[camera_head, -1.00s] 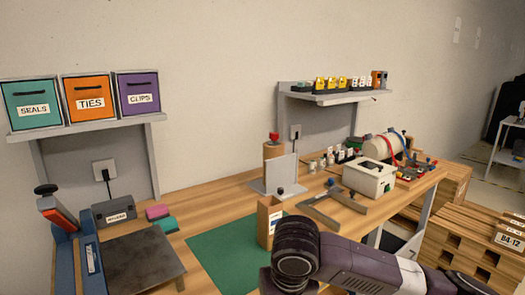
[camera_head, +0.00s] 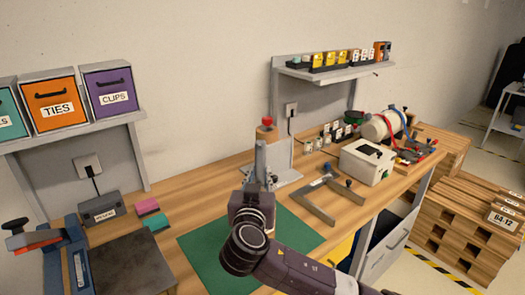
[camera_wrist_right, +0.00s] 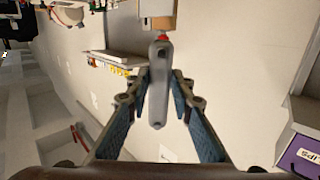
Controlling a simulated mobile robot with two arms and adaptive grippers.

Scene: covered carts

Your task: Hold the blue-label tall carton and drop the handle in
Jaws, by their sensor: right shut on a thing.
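My right gripper (camera_head: 259,184) is raised over the green mat in the head view. A grey, narrow handle (camera_head: 260,160) stands upright above its jaws. In the right wrist view the handle (camera_wrist_right: 158,90) lies lengthwise between the two fingers of the right gripper (camera_wrist_right: 162,75), which is shut on it. The tall carton is not visible now; the gripper and forearm cover part of the mat and may hide it. My left gripper is not in view.
The green mat (camera_head: 297,232) lies on the wooden bench. Behind it stands a fixture with a red knob (camera_head: 267,121). A grey angled frame (camera_head: 324,197) and a white box (camera_head: 368,162) are to the right.

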